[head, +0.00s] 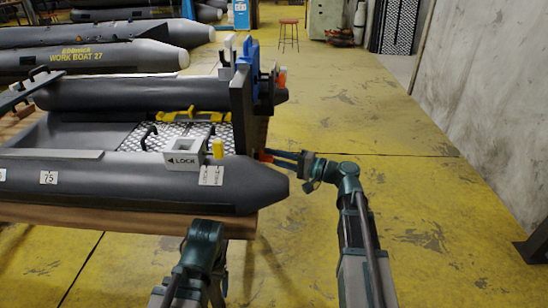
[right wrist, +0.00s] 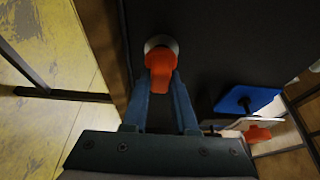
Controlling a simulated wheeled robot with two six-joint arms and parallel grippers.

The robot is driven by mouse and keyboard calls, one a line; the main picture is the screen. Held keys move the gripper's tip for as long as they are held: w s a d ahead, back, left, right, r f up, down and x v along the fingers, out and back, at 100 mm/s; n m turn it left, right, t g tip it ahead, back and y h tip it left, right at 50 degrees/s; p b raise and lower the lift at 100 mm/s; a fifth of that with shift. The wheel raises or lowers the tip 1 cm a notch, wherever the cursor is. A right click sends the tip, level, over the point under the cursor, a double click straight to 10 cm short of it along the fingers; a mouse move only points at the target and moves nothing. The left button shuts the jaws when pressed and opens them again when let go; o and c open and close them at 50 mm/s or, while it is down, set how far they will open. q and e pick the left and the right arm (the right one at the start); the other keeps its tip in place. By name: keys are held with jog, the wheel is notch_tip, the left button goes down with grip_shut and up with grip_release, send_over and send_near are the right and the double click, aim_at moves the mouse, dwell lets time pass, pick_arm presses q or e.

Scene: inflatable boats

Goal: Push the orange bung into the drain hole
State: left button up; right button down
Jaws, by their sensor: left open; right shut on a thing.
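The orange bung (right wrist: 160,66) is between the fingers of my right gripper (right wrist: 162,88) in the right wrist view. Its far end lies over a pale round ring (right wrist: 152,42) on the dark transom face, and covers most of the ring's opening. I cannot tell how deep it sits in the hole. In the head view my right gripper (head: 284,155) reaches left to the transom (head: 240,105) of the grey boat, with a bit of orange (head: 264,155) at its tips. My left arm is at the bottom of the head view, but its fingers do not show.
A blue plate (right wrist: 245,99) and another orange piece (right wrist: 257,134) are right of the gripper in the wrist view. A grey LOCK box (head: 184,155) is on the near tube (head: 120,185).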

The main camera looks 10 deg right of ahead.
jog(key=shift+w+a, duration=0.2)
jog(key=shift+a, duration=0.65)
jog(key=c, duration=0.6)
grip_release()
jog(key=v, duration=1.3)
jog(key=shift+s+d, duration=0.2)
jog(key=shift+d, duration=0.1)
